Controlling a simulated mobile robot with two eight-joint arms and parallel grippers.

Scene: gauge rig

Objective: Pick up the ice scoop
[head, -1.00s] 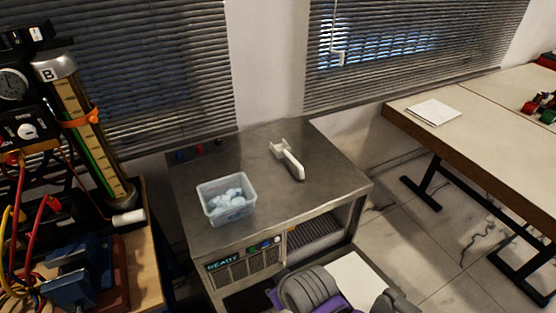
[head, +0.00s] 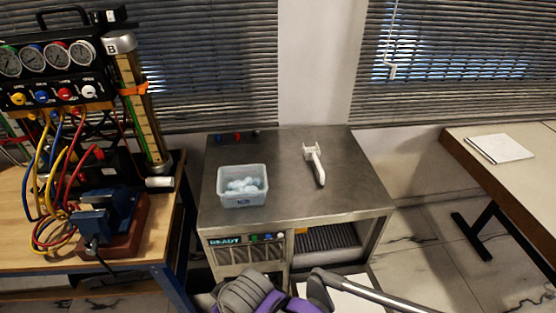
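The ice scoop (head: 315,163) is white and lies on the top of a metal cabinet (head: 280,160), right of its middle. Its wide, pronged-looking end points to the back and its handle comes toward me. Nothing touches it. A clear bin (head: 242,198) with pale blue ice in it stands on the same top, to the left of the scoop. Grey and purple parts of my own body show at the bottom edge, below the cabinet top. I see no fingertips of either gripper.
A wooden bench (head: 120,250) on the left bears a gauge panel (head: 50,75), coloured hoses, a tall tube (head: 135,95) marked B and a blue vise (head: 105,215). A table (head: 520,180) with a paper pad (head: 500,148) stands at right. The cabinet top around the scoop is clear.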

